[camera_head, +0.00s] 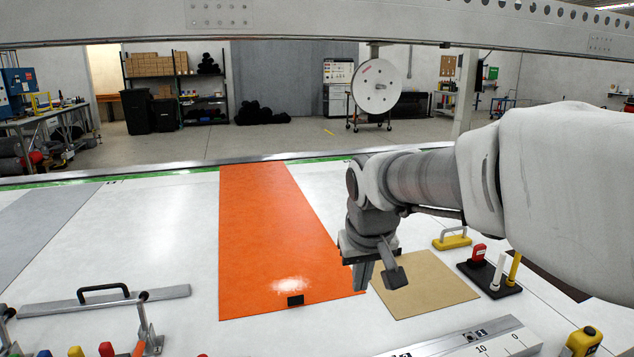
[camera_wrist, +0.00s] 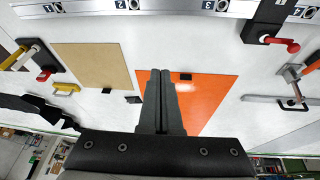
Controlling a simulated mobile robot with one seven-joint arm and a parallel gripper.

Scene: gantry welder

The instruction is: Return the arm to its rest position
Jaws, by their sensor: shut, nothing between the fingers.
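My arm (camera_head: 424,180) reaches in from the right in the head view, with its wrist bent downward. My gripper (camera_head: 374,280) hangs over the table near the seam between the orange sheet (camera_head: 265,220) and the tan board (camera_head: 425,284). In the wrist view my gripper (camera_wrist: 160,74) shows its two dark fingers side by side, shut with nothing between them. The fingers appear apart from the table and touch nothing that I can see.
A small black block (camera_head: 295,300) lies on the orange sheet. A yellow-handled tool (camera_head: 452,238) and a black holder (camera_head: 488,277) stand to the right. A grey bar with a black handle (camera_head: 103,294) lies left. A steel beam (camera_head: 300,22) spans above. The white table (camera_head: 150,230) is clear behind the bar.

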